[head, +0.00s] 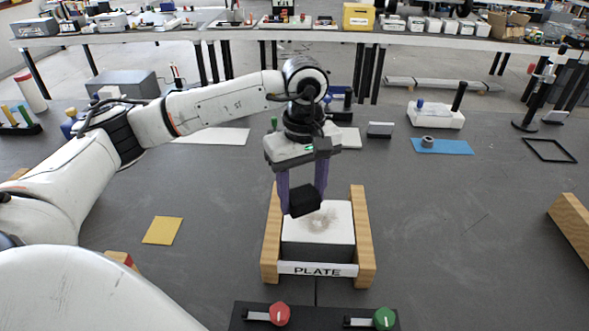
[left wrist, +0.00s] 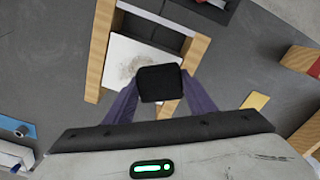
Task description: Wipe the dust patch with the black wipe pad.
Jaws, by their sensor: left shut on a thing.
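The black wipe pad (head: 305,200) is held between the purple fingers of my left gripper (head: 303,195), which is shut on it. The pad also shows in the left wrist view (left wrist: 161,83). The pad is over the back part of the white plate block (head: 338,242); I cannot tell whether it touches the top. The grey-brown dust patch (head: 320,223) lies on the white top, just in front of the pad in the head view. In the left wrist view the dust patch (left wrist: 131,68) is partly hidden by the pad. My right gripper is not in view.
Wooden rails (head: 364,240) flank the block, with a PLATE label in front. A panel with a red knob (head: 279,313) and a green knob (head: 384,318) is nearest. A yellow sheet (head: 162,230) lies left. The table right of the block is mostly clear.

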